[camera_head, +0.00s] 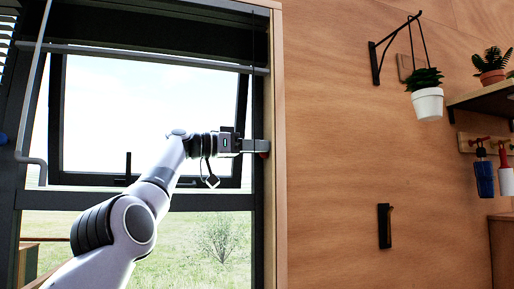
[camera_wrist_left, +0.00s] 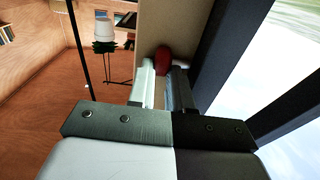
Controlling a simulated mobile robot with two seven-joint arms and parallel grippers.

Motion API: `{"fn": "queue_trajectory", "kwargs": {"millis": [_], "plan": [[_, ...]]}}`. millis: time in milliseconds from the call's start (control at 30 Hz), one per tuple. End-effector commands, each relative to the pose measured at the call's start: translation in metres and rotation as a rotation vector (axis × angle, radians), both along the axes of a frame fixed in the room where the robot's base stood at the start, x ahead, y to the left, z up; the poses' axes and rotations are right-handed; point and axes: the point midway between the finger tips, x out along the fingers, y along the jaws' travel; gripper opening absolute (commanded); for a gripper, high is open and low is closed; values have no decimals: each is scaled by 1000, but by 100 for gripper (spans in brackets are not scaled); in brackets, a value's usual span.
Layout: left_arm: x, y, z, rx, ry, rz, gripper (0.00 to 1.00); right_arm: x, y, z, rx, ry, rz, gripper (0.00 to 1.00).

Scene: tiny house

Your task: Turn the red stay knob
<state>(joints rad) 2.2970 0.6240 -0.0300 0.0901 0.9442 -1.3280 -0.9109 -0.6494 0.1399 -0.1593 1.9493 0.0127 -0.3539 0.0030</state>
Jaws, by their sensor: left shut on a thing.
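The red stay knob (camera_head: 264,155) sits on the right side of the window frame, where only a small bit of it shows past my gripper. In the left wrist view it is a round red knob (camera_wrist_left: 163,58) between the tips of the two fingers. My left gripper (camera_head: 257,146) reaches in from the left and is shut on the knob; it also shows in the left wrist view (camera_wrist_left: 163,72). The part of the knob between the fingers is hidden. My right gripper is in neither view.
The window sash (camera_head: 150,120) is behind my left arm, with a dark handle (camera_head: 128,168) at its lower edge. A grey bar (camera_head: 140,57) crosses above the arm. The wooden wall (camera_head: 330,150) is right of the frame, with a hanging white pot (camera_head: 427,104) farther right.

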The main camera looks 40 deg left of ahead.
Motion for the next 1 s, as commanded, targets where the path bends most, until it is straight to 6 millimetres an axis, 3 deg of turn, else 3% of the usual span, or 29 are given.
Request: {"fn": "queue_trajectory", "kwargs": {"millis": [33, 100, 433, 800, 1000], "plan": [[2, 0, -7, 4, 17, -3, 29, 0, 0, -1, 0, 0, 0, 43], [2, 0, -7, 3, 16, -4, 45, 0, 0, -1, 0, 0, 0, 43], [-2, 1, -5, 2, 10, -5, 45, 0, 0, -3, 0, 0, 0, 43], [-50, 26, -7, 1, 11, -3, 45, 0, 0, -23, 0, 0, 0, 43], [-62, 32, -7, 3, 14, -4, 45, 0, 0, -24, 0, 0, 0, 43]]}}
